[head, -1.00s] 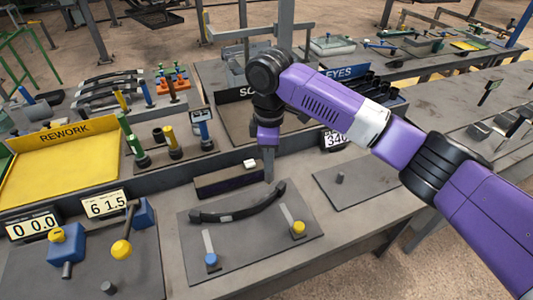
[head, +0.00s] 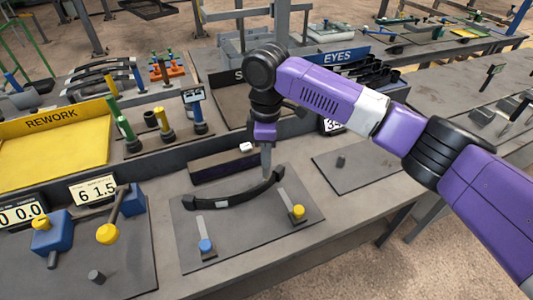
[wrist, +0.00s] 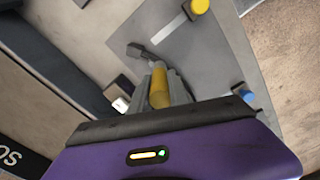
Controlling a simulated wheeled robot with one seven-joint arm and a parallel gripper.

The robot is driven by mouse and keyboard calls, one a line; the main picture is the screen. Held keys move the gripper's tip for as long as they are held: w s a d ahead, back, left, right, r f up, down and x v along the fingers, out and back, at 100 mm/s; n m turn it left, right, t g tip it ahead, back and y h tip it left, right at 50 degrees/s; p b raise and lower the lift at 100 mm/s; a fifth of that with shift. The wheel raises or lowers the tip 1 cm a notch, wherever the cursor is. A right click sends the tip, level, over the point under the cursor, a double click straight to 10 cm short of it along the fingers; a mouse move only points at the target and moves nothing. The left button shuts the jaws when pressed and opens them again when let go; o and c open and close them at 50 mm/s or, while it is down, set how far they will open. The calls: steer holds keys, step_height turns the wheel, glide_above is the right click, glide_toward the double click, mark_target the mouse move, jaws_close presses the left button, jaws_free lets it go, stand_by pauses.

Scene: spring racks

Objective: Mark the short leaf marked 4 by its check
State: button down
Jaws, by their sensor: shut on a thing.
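A dark curved short leaf (head: 238,196) lies on a grey plate (head: 250,232) in the head view. It has a small pale label whose figure I cannot read. My gripper (head: 267,172) points down over the leaf's right end; I cannot tell whether it touches. In the wrist view, my gripper (wrist: 160,88) is shut on a yellow stick (wrist: 158,86), and the leaf's dark end (wrist: 137,50) shows just beyond the fingers. The rest of the leaf is hidden there. Two pale strips on the plate carry a blue knob (head: 206,246) and a yellow knob (head: 298,212).
A long dark box with a white block (head: 246,147) stands behind the plate. Left are a display reading 6 1.5 (head: 93,188), a fixture with blue blocks (head: 130,199), and a yellow REWORK tray (head: 60,150). A grey plate with a peg (head: 340,161) lies right.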

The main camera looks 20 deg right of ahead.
steer(key=shift+f, duration=0.5)
stand_by(1.2)
steer(key=shift+r, duration=0.15)
step_height(320, 180, up, 7)
steer(key=p, duration=0.6)
stand_by(0.3)
steer(key=shift+s, duration=0.1)
stand_by(0.6)
